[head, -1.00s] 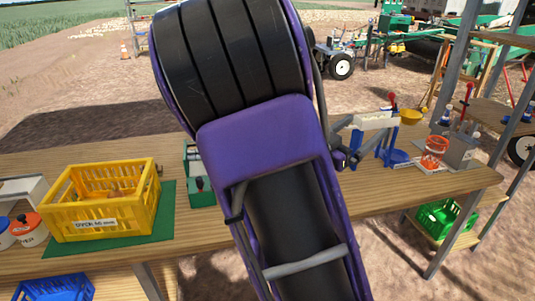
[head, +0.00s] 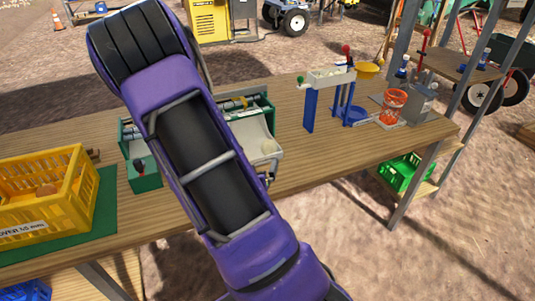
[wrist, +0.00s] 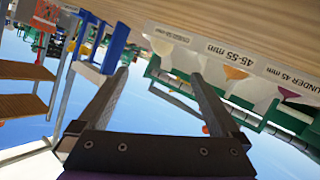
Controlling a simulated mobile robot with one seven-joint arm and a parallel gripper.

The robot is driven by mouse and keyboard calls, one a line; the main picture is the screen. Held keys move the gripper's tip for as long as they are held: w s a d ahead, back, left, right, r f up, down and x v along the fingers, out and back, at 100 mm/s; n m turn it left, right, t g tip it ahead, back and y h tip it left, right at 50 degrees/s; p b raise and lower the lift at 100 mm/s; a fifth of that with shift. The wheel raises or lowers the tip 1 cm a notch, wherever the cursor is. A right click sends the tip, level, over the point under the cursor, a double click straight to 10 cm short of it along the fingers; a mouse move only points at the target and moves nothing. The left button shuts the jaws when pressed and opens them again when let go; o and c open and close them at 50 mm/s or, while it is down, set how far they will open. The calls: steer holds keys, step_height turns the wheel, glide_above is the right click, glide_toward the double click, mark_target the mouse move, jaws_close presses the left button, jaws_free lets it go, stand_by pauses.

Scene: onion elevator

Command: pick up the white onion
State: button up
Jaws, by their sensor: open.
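A pale round thing that looks like the white onion (head: 268,146) lies in a white tray (head: 261,127) of the green sorter on the wooden table, just right of my arm in the head view. In the wrist view, the tilted picture shows white trays with size labels; a pale onion shape (wrist: 159,46) sits in the nearest one, with a brownish onion (wrist: 235,72) and a purple one (wrist: 287,95) further right. My gripper (wrist: 160,74) is open, with nothing between its fingers, and points toward the trays. In the head view my arm hides part of the sorter.
A yellow crate (head: 82,205) with brown onions stands on a green mat at the left. A blue-legged stand (head: 311,108), an orange basket (head: 392,105) and a yellow bowl (head: 369,70) are at the right. The table front between sorter and stand is clear.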

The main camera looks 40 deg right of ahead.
steer(key=shift+w+d+f+b, duration=0.35)
steer(key=shift+d+f+b, duration=0.15)
steer(key=shift+b, duration=0.55)
steer(key=b, duration=0.2)
glide_toward(267, 149)
steer(key=x, duration=0.4)
steer(key=shift+d, duration=0.3)
steer(key=shift+x, duration=3)
steer(key=shift+w+a, duration=0.15)
steer(key=shift+a, duration=0.05)
steer(key=shift+c, duration=0.3)
steer(key=c, duration=1.4)
